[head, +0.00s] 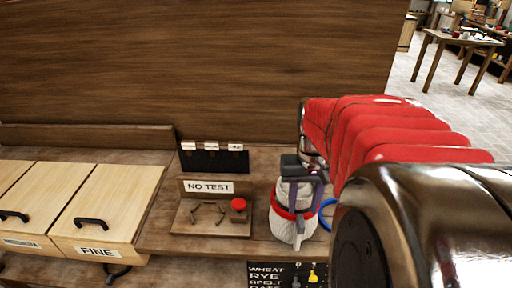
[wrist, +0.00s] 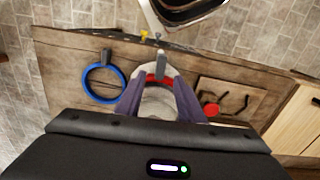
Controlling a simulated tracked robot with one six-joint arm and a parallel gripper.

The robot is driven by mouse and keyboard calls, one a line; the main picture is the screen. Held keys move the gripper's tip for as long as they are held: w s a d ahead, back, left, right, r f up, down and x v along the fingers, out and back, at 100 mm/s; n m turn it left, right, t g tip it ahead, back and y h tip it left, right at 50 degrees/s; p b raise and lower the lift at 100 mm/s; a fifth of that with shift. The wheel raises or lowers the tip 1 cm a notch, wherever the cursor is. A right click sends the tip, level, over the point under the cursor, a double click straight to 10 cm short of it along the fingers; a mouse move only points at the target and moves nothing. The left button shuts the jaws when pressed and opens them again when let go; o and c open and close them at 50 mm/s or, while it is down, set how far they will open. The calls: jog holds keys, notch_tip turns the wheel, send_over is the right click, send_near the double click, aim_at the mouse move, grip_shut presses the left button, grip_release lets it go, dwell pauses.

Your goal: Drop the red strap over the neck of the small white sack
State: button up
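The small white sack (head: 288,231) stands upright near the front edge of the bench. It also shows in the wrist view (wrist: 158,103), between my fingers. The red strap (head: 284,213) is a loop around the sack's upper part. In the wrist view the strap (wrist: 152,79) shows as a red arc between the fingertips, with a grey tab (wrist: 160,62) on its near side. My gripper (head: 300,201) points down over the sack, its two purple-grey fingers spread apart on either side of it. Whether the fingertips touch the strap is unclear. The strap's far side is hidden.
A blue ring (wrist: 86,84) with a grey tab lies beside the sack. A NO TEST board (head: 183,222) with a red round piece (head: 238,204) is left of the sack. Wooden drawers (head: 118,200) stand further left. A dark grain sign (head: 262,273) hangs at the front edge.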

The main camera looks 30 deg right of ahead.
notch_tip(320, 180, up, 8)
jog(key=shift+r, duration=0.25)
jog(key=shift+w, duration=0.1)
dwell(1.0)
jog(key=a+f+n+t, duration=0.2)
jog(key=a+n+t, duration=0.3)
jog(key=a, duration=1.6)
jog(key=shift+f+n+t, duration=0.3)
jog(key=shift+f+n, duration=0.1)
jog(key=shift+n, duration=0.3)
jog(key=shift+c, duration=0.5)
dwell(0.4)
jog(key=shift+a, duration=0.1)
